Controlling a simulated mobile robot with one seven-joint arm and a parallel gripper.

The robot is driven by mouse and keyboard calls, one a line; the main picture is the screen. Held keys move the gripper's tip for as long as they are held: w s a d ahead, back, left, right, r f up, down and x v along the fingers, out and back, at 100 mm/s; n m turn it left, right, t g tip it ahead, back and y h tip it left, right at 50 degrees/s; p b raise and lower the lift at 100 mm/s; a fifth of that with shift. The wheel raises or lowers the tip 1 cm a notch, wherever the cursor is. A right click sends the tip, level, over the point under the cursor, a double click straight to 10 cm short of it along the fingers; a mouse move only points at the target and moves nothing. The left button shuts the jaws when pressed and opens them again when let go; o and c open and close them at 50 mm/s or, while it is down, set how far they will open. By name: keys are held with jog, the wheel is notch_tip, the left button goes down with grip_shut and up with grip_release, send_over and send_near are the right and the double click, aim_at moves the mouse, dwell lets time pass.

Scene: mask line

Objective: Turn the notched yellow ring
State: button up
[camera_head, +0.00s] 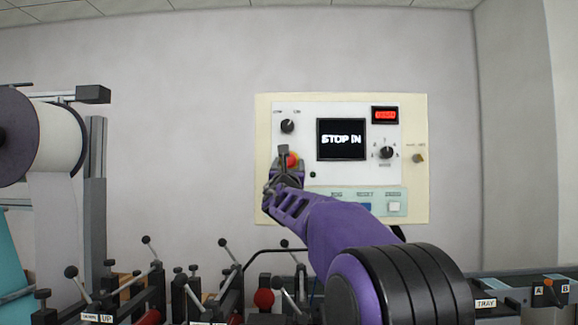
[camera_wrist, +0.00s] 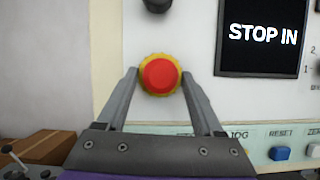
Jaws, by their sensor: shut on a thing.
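The notched yellow ring (camera_wrist: 144,83) sits around a round red button (camera_wrist: 161,74) on the white control panel. In the wrist view my gripper (camera_wrist: 160,78) reaches up to it, with one finger on each side of the ring, and is shut on it. In the head view the red button (camera_head: 292,160) shows just beside my gripper (camera_head: 285,158), and the ring is mostly hidden by the gripper. The panel screen (camera_head: 341,139) reads "STOP IN".
A black knob (camera_head: 287,126) is above the button, and a selector dial (camera_head: 386,152) is right of the screen. A red display (camera_head: 384,115) is at the top right. Blue and white push buttons (camera_wrist: 279,153) line the lower strip. Machine levers (camera_head: 229,250) stand below, and a large roll (camera_head: 45,135) is at left.

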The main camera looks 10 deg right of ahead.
jog(key=m+h, duration=0.1)
jog(key=m, duration=0.1)
jog(key=m+g+h, duration=0.1)
jog(key=m, duration=0.2)
jog(key=shift+a+r+h, duration=0.1)
jog(key=shift+a+h, duration=0.1)
jog(key=shift+h, duration=0.1)
jog(key=shift+a+r+m+g+h, duration=0.1)
jog(key=shift+m+g+h, duration=0.4)
jog(key=shift+m, duration=1.05)
jog(key=shift+m+g+h, duration=0.5)
jog(key=shift+m, duration=1.05)
